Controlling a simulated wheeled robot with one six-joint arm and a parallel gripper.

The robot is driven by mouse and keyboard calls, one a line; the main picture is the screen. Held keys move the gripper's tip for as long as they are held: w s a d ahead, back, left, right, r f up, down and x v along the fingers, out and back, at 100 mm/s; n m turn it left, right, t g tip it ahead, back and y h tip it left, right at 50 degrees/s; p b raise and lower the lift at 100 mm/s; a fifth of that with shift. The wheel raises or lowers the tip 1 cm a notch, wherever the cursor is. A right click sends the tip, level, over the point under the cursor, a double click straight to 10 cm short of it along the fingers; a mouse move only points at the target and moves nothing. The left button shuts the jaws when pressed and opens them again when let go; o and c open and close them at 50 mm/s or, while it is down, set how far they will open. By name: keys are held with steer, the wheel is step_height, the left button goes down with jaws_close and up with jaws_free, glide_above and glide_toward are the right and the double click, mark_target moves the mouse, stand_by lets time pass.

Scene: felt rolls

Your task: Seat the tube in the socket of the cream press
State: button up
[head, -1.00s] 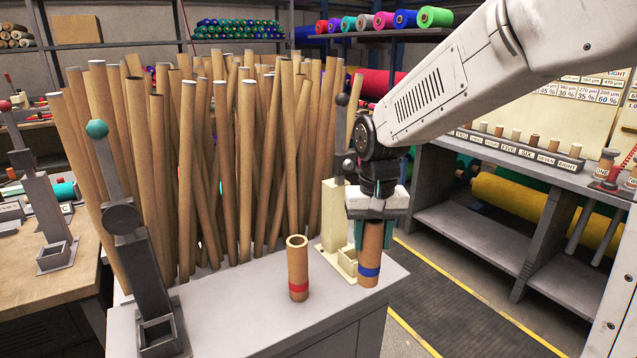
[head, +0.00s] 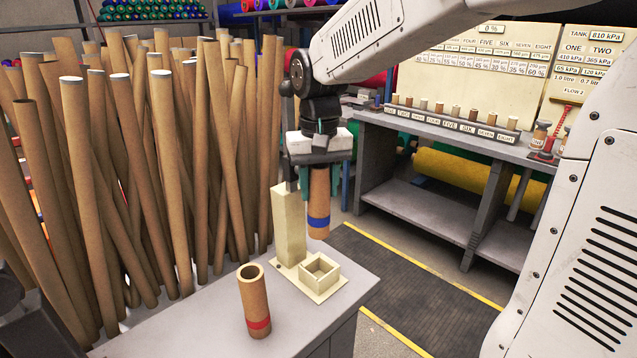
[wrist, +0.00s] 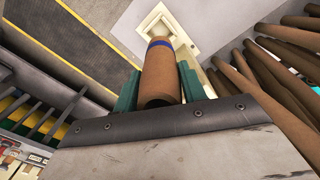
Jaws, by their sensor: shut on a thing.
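My gripper (head: 319,178) is shut on a brown cardboard tube with a blue band (head: 319,205). The tube hangs upright, its lower end in the air above the bench, close to the cream press. The cream press (head: 289,222) stands at the bench's far right corner. Its square open socket (head: 320,283) looks empty and lies below the held tube. In the wrist view the blue-banded tube (wrist: 161,78) sits between the green jaw pads, and the cream press (wrist: 157,20) shows past its far end, with the socket partly hidden by the tube.
A second tube with a red band (head: 254,300) stands on the grey bench (head: 215,325), left of the cream press. Many tall cardboard tubes (head: 130,180) crowd behind the bench. A shelf table (head: 440,140) with small labelled samples stands to the right. A clear floor strip lies between.

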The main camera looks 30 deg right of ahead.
mark_target(319, 221)
steer(key=shift+s, duration=0.1)
steer(key=shift+a+f, duration=0.1)
steer(key=shift+f, duration=2.45)
steer(key=shift+f, duration=0.15)
steer(key=shift+f, duration=1.5)
steer(key=shift+f, duration=2.8)
stand_by(0.9)
